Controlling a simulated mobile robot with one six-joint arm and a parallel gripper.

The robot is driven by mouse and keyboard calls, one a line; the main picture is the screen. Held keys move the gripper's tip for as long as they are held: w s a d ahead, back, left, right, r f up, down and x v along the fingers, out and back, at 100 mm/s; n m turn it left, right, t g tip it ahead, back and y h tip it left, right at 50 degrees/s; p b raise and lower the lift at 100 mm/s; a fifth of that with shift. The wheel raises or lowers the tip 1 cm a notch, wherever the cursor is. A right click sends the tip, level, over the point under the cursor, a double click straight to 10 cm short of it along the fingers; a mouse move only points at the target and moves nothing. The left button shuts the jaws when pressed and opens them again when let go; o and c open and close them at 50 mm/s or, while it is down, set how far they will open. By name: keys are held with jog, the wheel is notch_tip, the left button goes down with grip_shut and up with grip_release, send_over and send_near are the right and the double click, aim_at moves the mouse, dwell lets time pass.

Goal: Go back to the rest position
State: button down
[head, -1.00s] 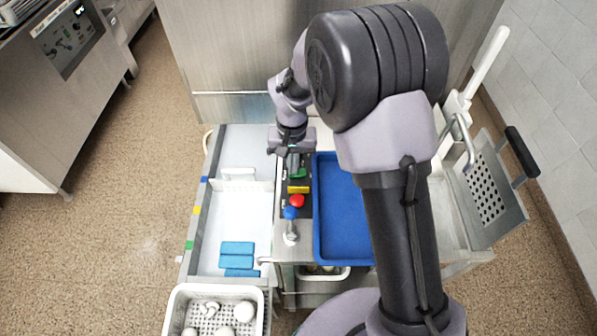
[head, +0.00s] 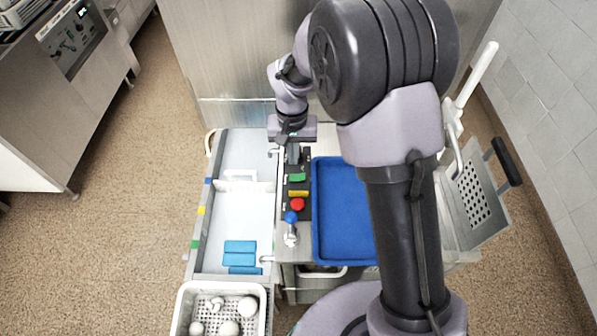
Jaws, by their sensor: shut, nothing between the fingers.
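My gripper (head: 293,152) hangs at the end of my arm over the far end of a dark strip (head: 305,212) of coloured items. It is shut and holds nothing. Its fingertips are small in the picture, and the arm partly covers the view. Below it on the strip lie a green piece (head: 297,178), a yellow piece (head: 298,193), a red knob (head: 297,204) and a blue knob (head: 291,217).
A blue tray (head: 340,250) lies right of the strip, partly hidden by my arm. A white basin (head: 225,212) with blue blocks (head: 240,247) is on the left. A perforated basket (head: 182,300) with white round items stands in front. A perforated metal basket (head: 474,200) hangs at right.

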jog(key=s+d+r+m+t+y, duration=0.1)
jog(key=s+d+r, duration=0.2)
jog(key=r, duration=0.4)
jog(key=s+d+r+m+t, duration=0.1)
jog(key=s+d+r, duration=0.15)
jog(key=r, duration=0.45)
jog(key=s+d+r+m+t, duration=0.1)
jog(key=s+r, duration=0.3)
jog(key=s, duration=0.5)
jog(key=s+d+r+m+t+y, duration=0.1)
jog(key=s+d+r+t, duration=0.1)
jog(key=s, duration=0.6)
notch_tip(320, 180, up, 2)
jog(key=shift+s+d+r+t, duration=0.1)
jog(key=shift+s+d+t, duration=0.3)
jog(key=shift+d, duration=0.45)
